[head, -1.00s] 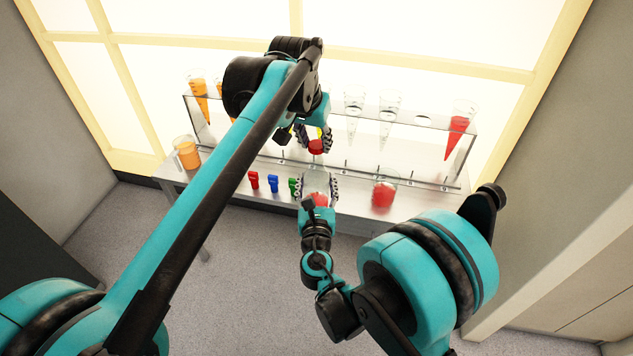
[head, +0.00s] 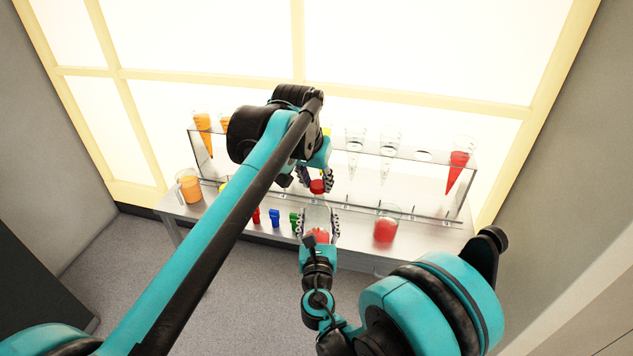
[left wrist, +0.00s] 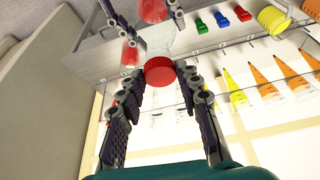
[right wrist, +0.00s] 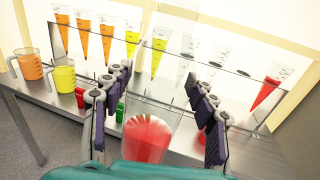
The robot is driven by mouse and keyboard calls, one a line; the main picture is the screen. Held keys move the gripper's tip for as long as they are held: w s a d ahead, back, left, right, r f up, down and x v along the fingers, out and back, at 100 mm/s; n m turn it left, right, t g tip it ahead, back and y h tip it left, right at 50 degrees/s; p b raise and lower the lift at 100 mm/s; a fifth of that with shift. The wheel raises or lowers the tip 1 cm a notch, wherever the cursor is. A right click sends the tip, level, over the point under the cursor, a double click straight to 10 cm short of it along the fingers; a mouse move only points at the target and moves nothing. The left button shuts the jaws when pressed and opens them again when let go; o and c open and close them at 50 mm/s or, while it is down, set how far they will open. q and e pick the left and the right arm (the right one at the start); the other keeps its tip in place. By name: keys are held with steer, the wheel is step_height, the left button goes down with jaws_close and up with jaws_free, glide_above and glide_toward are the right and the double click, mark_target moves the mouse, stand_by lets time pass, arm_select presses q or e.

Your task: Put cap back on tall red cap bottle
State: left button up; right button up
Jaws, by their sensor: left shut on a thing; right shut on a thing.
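The bottle (head: 318,214) is clear and tall, with red juice in its lower part. My right gripper (head: 318,228) is shut on its sides and holds it roughly upright in front of the shelf. It fills the middle of the right wrist view (right wrist: 152,132). My left gripper (head: 317,182) is shut on the red cap (head: 317,187), just above the bottle's top. In the left wrist view the cap (left wrist: 159,71) sits between the fingertips, with the clear bottle (left wrist: 168,42) beyond it. I cannot tell whether the cap touches the bottle's mouth.
A clear rack (head: 405,168) of cone-shaped measures stands behind. Red, blue (head: 274,217) and green small items lie on the metal table left of the bottle. An orange jug (head: 189,186) stands far left, a beaker of red juice (head: 385,228) to the right.

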arm_select(q)
steer(key=shift+f, duration=0.8)
steer(key=shift+f, duration=0.5)
